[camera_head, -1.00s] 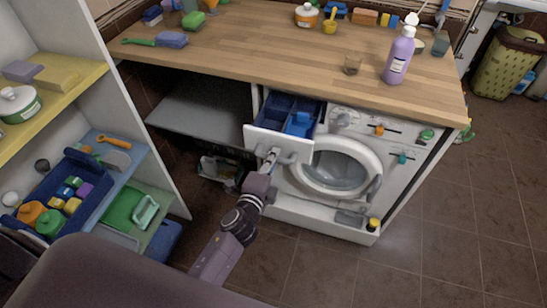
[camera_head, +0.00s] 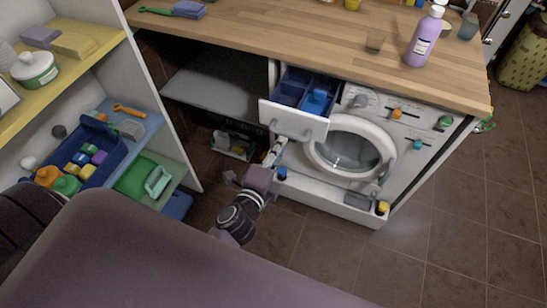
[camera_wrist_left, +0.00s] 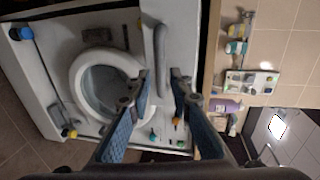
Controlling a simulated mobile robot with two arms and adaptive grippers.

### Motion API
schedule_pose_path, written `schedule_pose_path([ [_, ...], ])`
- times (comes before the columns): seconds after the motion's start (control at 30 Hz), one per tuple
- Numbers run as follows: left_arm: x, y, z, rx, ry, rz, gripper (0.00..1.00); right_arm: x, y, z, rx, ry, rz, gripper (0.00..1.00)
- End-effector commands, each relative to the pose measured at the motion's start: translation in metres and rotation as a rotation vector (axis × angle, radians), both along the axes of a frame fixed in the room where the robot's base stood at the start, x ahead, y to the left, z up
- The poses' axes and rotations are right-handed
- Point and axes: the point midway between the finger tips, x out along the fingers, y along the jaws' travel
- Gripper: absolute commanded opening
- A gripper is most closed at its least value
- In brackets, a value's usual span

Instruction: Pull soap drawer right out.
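The soap drawer (camera_head: 268,114) stands pulled out at the washing machine's upper left in the head view. Its white front has a grey bar handle, and its blue compartments (camera_head: 292,92) show from above. My left gripper (camera_head: 276,151) is just below and left of the handle, apart from it. In the left wrist view, my left gripper (camera_wrist_left: 160,82) has its fingers spread, with nothing held between them. The handle (camera_wrist_left: 161,60) appears between and beyond the fingertips there. My right gripper is not in view.
The washing machine (camera_head: 415,155) has a round door (camera_head: 350,150). Above is a wooden counter (camera_head: 300,35) with a purple bottle (camera_head: 424,40) and a small cup (camera_head: 375,41). A shelf unit (camera_head: 150,75) stands at left.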

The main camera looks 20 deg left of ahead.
Motion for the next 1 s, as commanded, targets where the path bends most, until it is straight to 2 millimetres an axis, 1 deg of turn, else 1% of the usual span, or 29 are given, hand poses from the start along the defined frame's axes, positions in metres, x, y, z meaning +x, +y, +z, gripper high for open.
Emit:
schedule_pose_path([
  [0.03,-0.011,0.0,0.001,-0.004,0.004,0.002,0.19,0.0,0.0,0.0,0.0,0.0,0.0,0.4],
  [0.1,-0.023,0.0,0.004,-0.003,0.003,0.003,0.19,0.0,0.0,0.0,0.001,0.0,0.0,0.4],
  [0.2,-0.036,0.0,0.006,-0.003,0.003,0.003,0.19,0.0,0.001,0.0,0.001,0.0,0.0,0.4],
  [0.33,-0.046,0.0,0.009,-0.003,0.001,0.002,0.19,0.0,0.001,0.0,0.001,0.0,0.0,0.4],
  [0.5,-0.05,0.0,0.01,-0.001,0.001,0.001,0.19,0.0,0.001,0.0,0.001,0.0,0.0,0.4],
  [0.93,-0.049,0.0,0.01,-0.001,0.001,0.001,0.19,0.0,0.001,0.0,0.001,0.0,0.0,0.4],
  [1.0,-0.049,0.0,0.007,-0.006,0.005,0.001,0.19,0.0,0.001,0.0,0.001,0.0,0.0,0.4],
])
